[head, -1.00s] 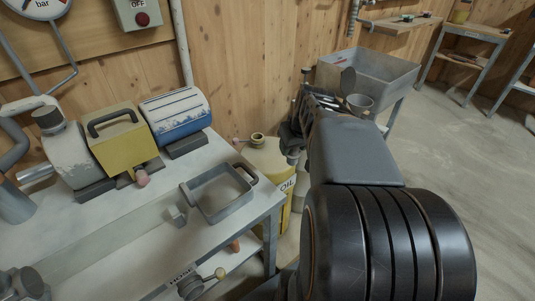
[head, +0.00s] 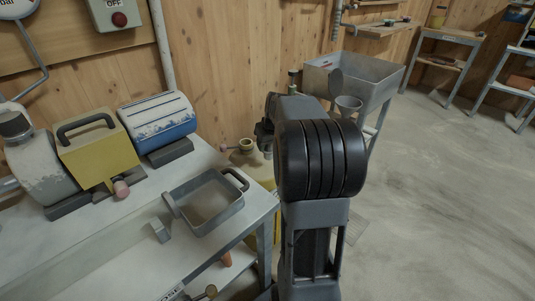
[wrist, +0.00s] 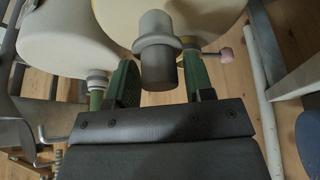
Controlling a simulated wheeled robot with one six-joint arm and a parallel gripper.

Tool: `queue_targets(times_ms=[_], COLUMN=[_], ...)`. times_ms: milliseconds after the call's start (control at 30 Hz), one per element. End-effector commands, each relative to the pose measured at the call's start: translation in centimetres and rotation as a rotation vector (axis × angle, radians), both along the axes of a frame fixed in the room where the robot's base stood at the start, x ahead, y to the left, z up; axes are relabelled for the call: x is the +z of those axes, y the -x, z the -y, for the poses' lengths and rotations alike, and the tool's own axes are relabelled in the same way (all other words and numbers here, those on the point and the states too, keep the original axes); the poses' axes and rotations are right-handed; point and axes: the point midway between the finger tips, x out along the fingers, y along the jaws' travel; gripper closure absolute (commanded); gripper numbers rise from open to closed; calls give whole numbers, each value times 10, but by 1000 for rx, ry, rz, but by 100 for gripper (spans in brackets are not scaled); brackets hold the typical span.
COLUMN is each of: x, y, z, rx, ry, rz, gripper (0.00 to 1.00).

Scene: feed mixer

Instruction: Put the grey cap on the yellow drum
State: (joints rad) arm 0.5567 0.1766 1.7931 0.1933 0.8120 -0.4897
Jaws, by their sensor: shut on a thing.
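The yellow drum (head: 262,168) stands just past the bench's right end, partly hidden by my arm. Its round neck (head: 245,146) and a small side knob show at its top. In the wrist view the drum's pale round body (wrist: 205,14) fills the top middle, with the pink knob (wrist: 225,53) beside it. The grey cap (wrist: 157,60), a stepped cylinder with a wide collar, is between the green fingers of my gripper (wrist: 160,82), which is shut on it. The cap overlaps the drum's neck area in that view; I cannot tell whether they touch. My arm hides the cap in the head view.
The bench holds a grey tray (head: 238,206), a yellow block-shaped unit (head: 98,158) and a blue-and-white cylinder (head: 160,122). A grey sink-like bin (head: 375,78) with a funnel stands behind my arm. Another pale rounded body (wrist: 60,45) is at left in the wrist view. Floor at right is clear.

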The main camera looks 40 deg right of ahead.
Motion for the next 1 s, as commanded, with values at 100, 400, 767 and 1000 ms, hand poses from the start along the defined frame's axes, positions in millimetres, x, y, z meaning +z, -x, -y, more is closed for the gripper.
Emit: queue_targets(times_ms=[100,400,767,1000], x=[-3,-35,-42,-46], y=[-2,-9,-9,-9], z=[1,3,3,3], rx=[0,-1,-1,-1], ry=[0,-2,0,-1], rz=[0,-3,0,-1], gripper=[81,81,81,44])
